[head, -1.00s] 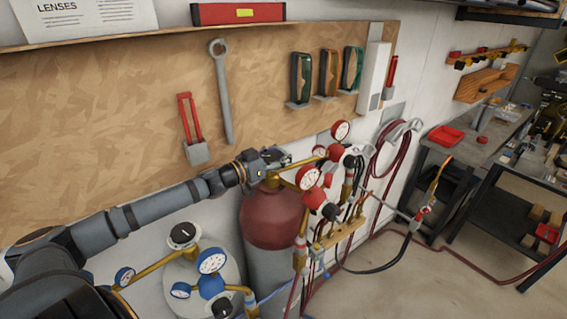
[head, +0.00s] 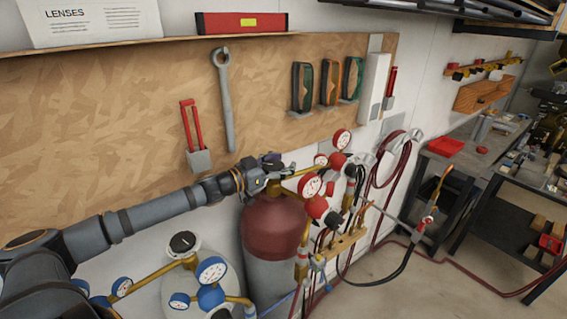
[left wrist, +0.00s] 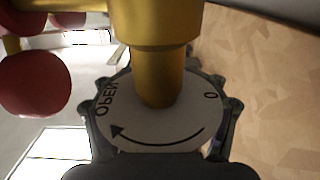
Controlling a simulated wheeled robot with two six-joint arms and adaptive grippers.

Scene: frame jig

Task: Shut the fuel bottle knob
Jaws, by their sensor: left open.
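The fuel bottle is the dark red and grey cylinder (head: 272,228) below the pegboard. Its knob (left wrist: 160,128) fills the middle of the left wrist view. It has a dark lobed rim and a pale face marked OPEN and 0 with a curved arrow; a brass stem covers part of the face. My left gripper (head: 268,170) is at the top of the bottle, right at the knob, and mostly hides it in the head view. The jaws are open, with dark parts on both sides of the knob; I cannot tell whether they touch it. My right gripper is not in view.
A pale bottle (head: 205,275) with its own black-rimmed knob (head: 183,242) and blue gauges stands under my left arm. Red gauges (head: 310,185) and brass fittings are just right of the gripper. The pegboard (head: 110,130) is close behind.

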